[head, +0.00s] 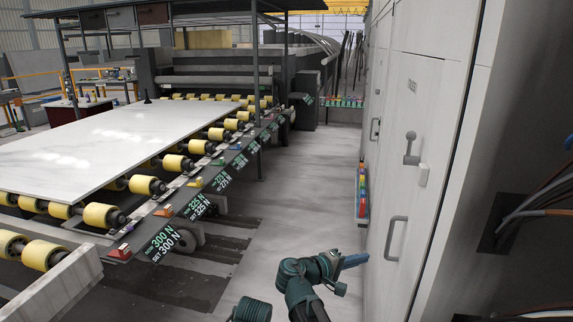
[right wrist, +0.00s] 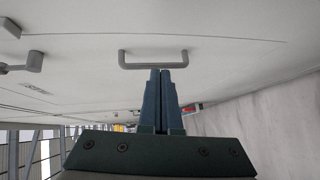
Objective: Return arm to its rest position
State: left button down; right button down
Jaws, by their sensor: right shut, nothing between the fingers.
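My right gripper (head: 354,260) is in the lower middle of the head view, its blue fingers pointing right toward the grey cabinet. In the right wrist view its two fingers (right wrist: 161,100) are pressed together with nothing between them. A grey bar handle (head: 395,238) on the cabinet door is just right of the fingertips in the head view. The handle (right wrist: 153,59) also shows just beyond the fingertips in the right wrist view; I cannot tell whether they touch. My left gripper is not in view.
A white stone slab (head: 100,140) lies on the yellow roller conveyor (head: 145,185) at the left. The grey cabinet (head: 408,85) stands along the right, with a lever (head: 411,150) above the handle. A colored strip (head: 362,190) is on its side. The floor aisle (head: 300,190) between is clear.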

jog(key=s+a+f+g+y+p, duration=0.2)
jog(key=s+a+f+y, duration=0.4)
jog(key=s+a, duration=0.3)
jog(key=s+a+f+g+y+p, duration=0.2)
jog(key=s+a+f+g+y, duration=0.2)
jog(key=s+a, duration=0.5)
notch_tip(320, 180, down, 2)
jog(key=s+y, duration=0.1)
jog(key=y, duration=0.2)
jog(key=shift+s+a+f+m+g, duration=0.15)
jog(key=shift+s+f+m+g, duration=0.1)
jog(key=shift+s+m+g, duration=0.1)
dwell(0.6)
